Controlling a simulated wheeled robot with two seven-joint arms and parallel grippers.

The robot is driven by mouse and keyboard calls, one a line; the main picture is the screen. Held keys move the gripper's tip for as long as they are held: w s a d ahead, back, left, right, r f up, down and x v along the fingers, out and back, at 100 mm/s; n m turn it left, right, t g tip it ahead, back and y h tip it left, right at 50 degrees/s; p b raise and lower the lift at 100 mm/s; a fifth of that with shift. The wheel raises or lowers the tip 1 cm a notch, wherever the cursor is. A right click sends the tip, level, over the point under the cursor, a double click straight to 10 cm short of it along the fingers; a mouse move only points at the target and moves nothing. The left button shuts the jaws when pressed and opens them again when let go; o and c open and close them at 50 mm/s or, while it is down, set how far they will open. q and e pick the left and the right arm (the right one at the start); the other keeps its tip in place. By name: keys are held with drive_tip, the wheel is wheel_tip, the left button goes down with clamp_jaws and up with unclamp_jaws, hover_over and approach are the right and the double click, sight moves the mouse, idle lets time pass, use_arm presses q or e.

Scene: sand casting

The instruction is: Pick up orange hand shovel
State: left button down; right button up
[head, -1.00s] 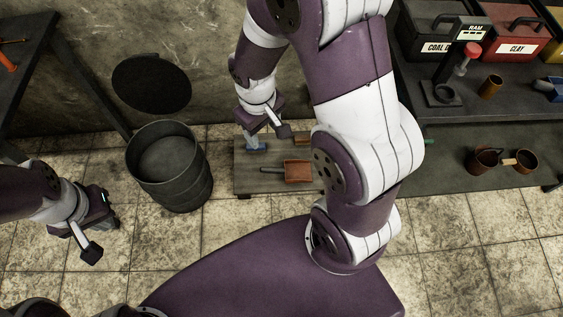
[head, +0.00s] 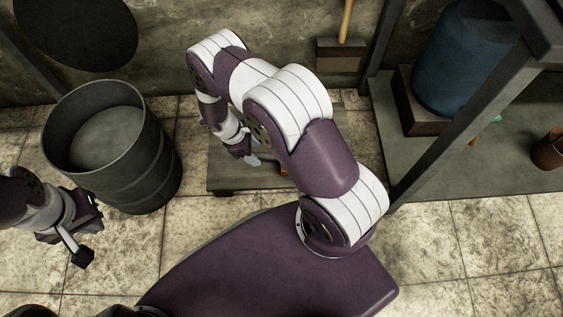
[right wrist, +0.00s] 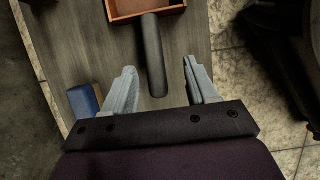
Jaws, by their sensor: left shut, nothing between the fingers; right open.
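The orange hand shovel has an orange scoop (right wrist: 145,8) and a dark handle (right wrist: 153,60), lying on a low wooden platform (right wrist: 210,58). In the right wrist view the handle points down toward the space between the fingers of my right gripper (right wrist: 160,88). That gripper is open and empty, with one finger on each side of the handle's end. In the head view my right gripper (head: 255,160) is over the platform, and my arm hides most of the shovel; a bit of orange (head: 284,171) shows. My left gripper (head: 82,256) is shut and empty, over the floor at left.
A blue object (right wrist: 83,100) lies on the platform beside the left finger. A dark metal drum (head: 150,155) stands left of the platform. A shelf (head: 455,165) with a blue container (head: 465,55) is at right. Tiled floor at lower right is clear.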

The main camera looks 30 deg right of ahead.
sight(261, 154)
drive_tip(key=b+x, duration=0.1)
drive_tip(key=x, duration=0.1)
drive_tip(key=b+x, duration=0.4)
drive_tip(key=x, duration=0.1)
drive_tip(key=shift+w+d+f, duration=0.1)
drive_tip(key=shift+w+d, duration=0.05)
drive_tip(key=shift+w, duration=0.2)
drive_tip(key=shift+r, duration=0.2)
clamp_jaws()
use_arm(q)
wheel_tip(261, 154, down, 6)
drive_tip(key=shift+r, duration=0.2)
drive_tip(key=shift+r+p, duration=0.1)
drive_tip(key=shift+p, duration=0.2)
use_arm(e)
drive_tip(key=shift+r, duration=0.1)
